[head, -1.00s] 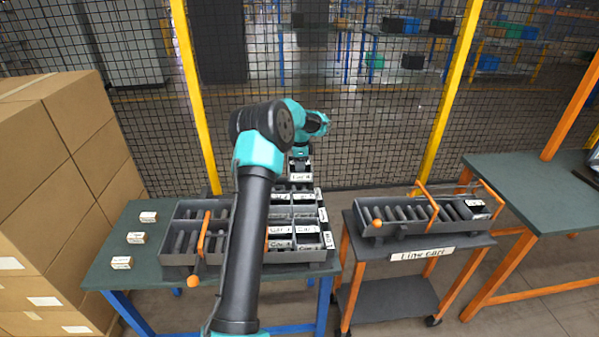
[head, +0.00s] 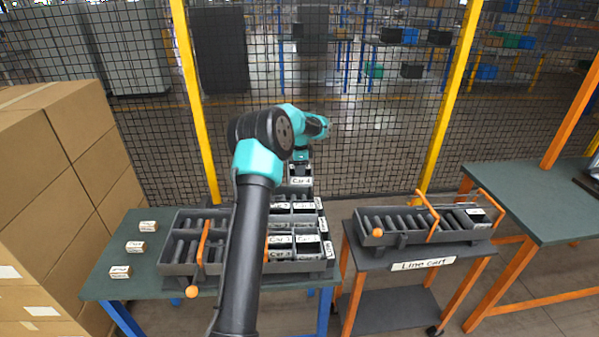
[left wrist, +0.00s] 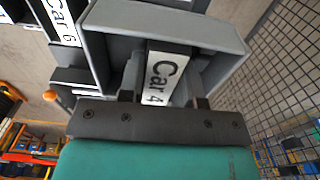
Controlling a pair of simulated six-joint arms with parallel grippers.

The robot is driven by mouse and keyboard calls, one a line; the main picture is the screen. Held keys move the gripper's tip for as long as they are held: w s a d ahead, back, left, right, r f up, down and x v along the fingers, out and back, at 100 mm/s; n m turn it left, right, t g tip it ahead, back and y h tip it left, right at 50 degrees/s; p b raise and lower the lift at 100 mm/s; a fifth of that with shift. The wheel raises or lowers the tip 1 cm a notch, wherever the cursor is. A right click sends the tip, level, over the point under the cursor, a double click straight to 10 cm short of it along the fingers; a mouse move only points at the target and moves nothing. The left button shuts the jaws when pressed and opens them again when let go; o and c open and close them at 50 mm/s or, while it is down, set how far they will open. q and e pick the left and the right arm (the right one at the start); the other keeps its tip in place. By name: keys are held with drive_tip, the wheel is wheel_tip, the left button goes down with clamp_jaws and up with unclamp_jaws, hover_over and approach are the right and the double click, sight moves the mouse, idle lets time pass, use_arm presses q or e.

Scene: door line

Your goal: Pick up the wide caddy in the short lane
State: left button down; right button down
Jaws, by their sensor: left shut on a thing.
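My left gripper (head: 301,168) is shut on a grey caddy with a white "Car 4" label (head: 301,181), at the far edge of the grey rack (head: 172,256) on the left table. In the left wrist view, the fingers (left wrist: 164,100) stand either side of the label on the grey caddy (left wrist: 215,28). Several other caddies with white "Car" labels (head: 280,240) sit in the rack's right lanes, partly behind my arm. A neighbouring "Car 6" label (left wrist: 62,20) shows beside the held caddy. My right gripper is not in view.
Roller lanes with an orange bar (head: 203,243) fill the rack's left side. Several small white-labelled blocks (head: 135,247) lie on the table's left. A line cart (head: 400,252) with a roller rack stands right. Mesh fence (head: 380,130) lies behind; stacked cartons (head: 50,200) stand left.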

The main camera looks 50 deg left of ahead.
use_arm(q)
drive_tip(key=shift+r, duration=1.45)
drive_tip(key=shift+s, duration=0.15)
